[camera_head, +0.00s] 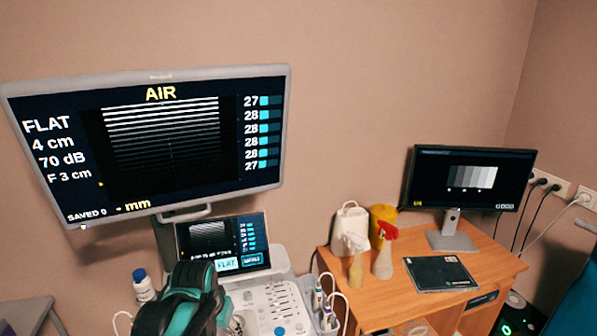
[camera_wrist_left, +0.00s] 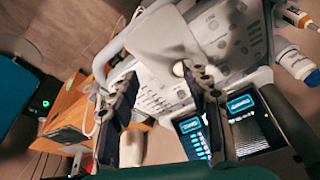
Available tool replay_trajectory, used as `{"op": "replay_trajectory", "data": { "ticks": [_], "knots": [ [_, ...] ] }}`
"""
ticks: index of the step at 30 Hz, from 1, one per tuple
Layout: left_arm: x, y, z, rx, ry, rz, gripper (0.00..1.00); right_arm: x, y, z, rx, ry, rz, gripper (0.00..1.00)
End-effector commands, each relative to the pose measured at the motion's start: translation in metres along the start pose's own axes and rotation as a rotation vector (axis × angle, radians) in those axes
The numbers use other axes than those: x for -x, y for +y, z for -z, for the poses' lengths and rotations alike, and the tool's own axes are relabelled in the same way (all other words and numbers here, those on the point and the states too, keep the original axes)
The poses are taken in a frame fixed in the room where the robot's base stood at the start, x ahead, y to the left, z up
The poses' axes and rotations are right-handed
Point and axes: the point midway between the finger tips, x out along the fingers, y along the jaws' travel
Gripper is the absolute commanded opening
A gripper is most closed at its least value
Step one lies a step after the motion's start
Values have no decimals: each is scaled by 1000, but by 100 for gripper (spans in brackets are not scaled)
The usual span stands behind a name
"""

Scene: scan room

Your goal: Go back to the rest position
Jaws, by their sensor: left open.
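My left gripper (camera_head: 185,305) shows at the bottom of the head view, black and teal, in front of the left side of the ultrasound machine's control panel (camera_head: 275,305). In the left wrist view its two dark fingers (camera_wrist_left: 163,100) are apart with nothing held between them. Beyond them lie the machine's pale panel (camera_wrist_left: 240,45) and its small touch screen (camera_wrist_left: 250,125), which appears turned in this view. Whether the fingers touch the panel cannot be told. My right gripper is in neither view.
A large monitor (camera_head: 165,140) reads AIR and FLAT. The wooden desk (camera_head: 490,262) at right holds spray bottles (camera_head: 382,255), a yellow container and a second monitor (camera_head: 470,180). Probes (camera_head: 322,305) hang at the panel's right.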

Motion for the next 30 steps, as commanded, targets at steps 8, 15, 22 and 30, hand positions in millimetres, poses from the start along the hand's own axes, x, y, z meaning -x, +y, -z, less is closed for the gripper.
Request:
{"op": "replay_trajectory", "data": {
  "ticks": [8,15,22,30],
  "knots": [
    [24,13,-86,95,191,22,48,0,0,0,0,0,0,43],
    [18,19,-127,148,299,26,48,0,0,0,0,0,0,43],
    [16,20,-134,158,320,26,48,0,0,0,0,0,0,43],
    [16,20,-133,157,318,26,48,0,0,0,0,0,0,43]
  ]
}}
